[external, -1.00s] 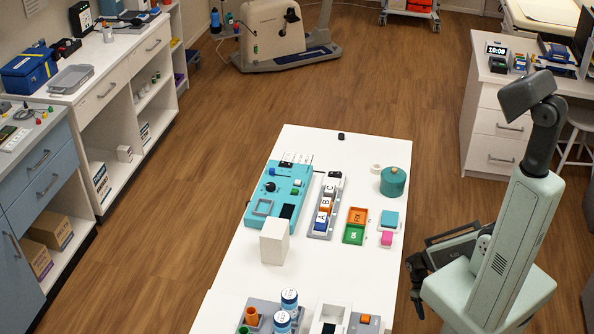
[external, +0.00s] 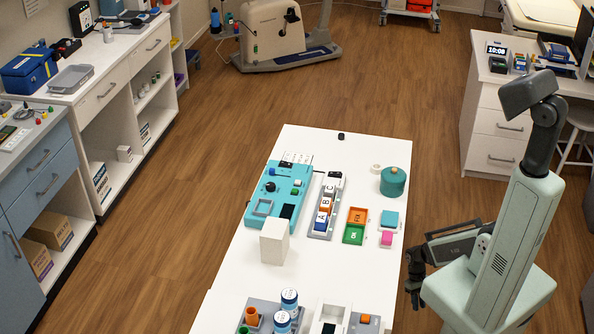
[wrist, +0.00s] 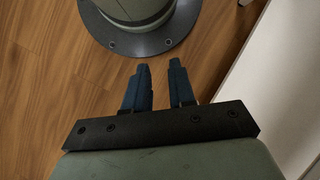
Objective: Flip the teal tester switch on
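The teal tester (external: 262,222) lies flat on the white table, with a dark knob, small coloured parts and a dark panel on top. Its switch is too small to tell apart or to read as on or off. My gripper (external: 414,299) hangs beside the table's right edge, low and well away from the tester. In the wrist view my gripper (wrist: 159,68) shows two dark blue fingers with a narrow gap and nothing between them. The tester is not in the wrist view.
A white block (external: 274,242) stands at the tester's near edge. Right of the tester are a lettered block rack (external: 322,222), orange and green trays (external: 354,235) and a teal round container (external: 393,182). Blue-and-white cans (external: 289,299) stand at the front. The table's far end is mostly clear.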

